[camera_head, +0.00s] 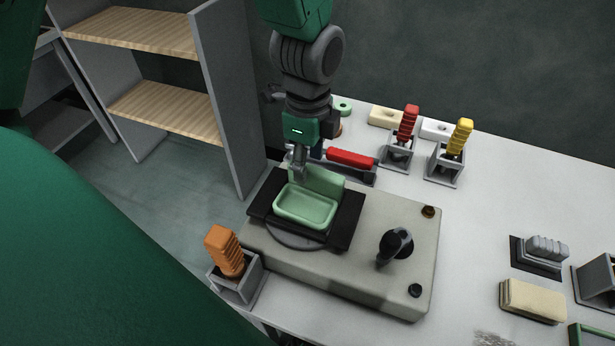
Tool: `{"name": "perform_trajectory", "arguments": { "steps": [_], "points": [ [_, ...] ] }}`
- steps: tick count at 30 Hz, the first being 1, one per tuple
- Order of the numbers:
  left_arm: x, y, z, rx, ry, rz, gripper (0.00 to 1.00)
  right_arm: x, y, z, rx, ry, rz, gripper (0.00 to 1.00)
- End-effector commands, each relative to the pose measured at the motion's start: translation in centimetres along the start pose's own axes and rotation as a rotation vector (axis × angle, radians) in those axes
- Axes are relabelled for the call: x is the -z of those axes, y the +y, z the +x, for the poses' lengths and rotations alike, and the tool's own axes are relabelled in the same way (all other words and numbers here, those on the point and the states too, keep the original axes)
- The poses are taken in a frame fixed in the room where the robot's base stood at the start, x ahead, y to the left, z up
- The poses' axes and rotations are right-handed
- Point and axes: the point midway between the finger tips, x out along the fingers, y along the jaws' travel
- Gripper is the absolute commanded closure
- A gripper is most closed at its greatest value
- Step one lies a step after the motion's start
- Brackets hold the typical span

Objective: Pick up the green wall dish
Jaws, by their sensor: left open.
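The green wall dish (305,208) is a pale green tray with a raised back plate. It rests on a dark plate (344,222) on top of a beige block-like machine. My left gripper (302,172) hangs from above at the dish's back plate, with its arm coming down from the top of the picture. It is open, with its fingers around or close beside the back plate. Whether they touch it I cannot tell. My right gripper is not in view.
The beige machine (300,275) carries a black knob (394,246). An orange-handled tool (223,251) stands in a holder at front left. Red (408,123) and yellow (460,137) handles stand behind, with a lying red handle (350,158). A shelf unit (226,95) rises close left.

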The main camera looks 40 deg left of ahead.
Motion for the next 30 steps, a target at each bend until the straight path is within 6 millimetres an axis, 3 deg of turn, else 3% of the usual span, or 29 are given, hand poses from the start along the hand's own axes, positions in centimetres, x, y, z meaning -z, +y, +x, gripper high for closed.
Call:
{"name": "perform_trajectory", "arguments": {
  "steps": [6,15,19,30],
  "points": [
    [1.2,0.2,2.9,-0.001,-0.013,0.004,0.55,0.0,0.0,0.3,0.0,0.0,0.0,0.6],
    [0.8,0.2,3.3,0.003,-0.009,0.003,0.55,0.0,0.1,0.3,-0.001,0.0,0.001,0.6],
    [0.3,0.1,3.4,0.001,-0.004,0.002,1.0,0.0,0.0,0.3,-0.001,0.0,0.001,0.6],
    [0.2,0.3,3.5,-0.004,-0.011,0.003,1.0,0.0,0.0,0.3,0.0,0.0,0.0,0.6]
  ]
}}
